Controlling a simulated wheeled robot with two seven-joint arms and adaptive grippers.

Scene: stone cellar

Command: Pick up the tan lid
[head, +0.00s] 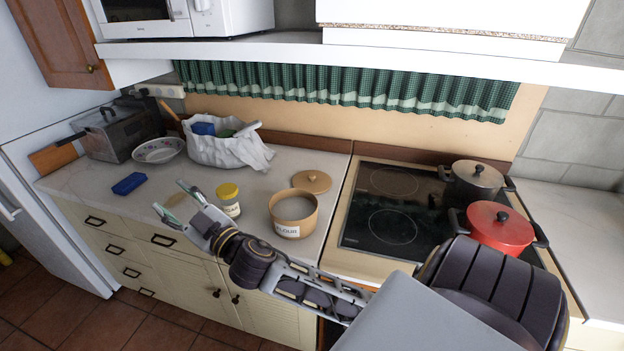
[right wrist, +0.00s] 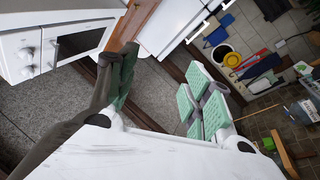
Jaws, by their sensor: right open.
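The tan lid (head: 311,181) is round with a small knob and lies flat on the counter, just behind the open tan flour tin (head: 293,213). My right gripper (head: 171,199) is open and empty, to the left of the lid and apart from it, near the counter's front edge. Its spread green-padded fingers also show in the right wrist view (right wrist: 162,70), with nothing between them. The lid does not show in the right wrist view. My left gripper is not in view.
A jar with a yellow lid (head: 229,198) stands between my gripper and the flour tin. A blue block (head: 129,183), a bowl (head: 158,150) and a white bag (head: 230,150) are farther left. A red pot (head: 500,226) and a grey pot (head: 474,180) are on the hob.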

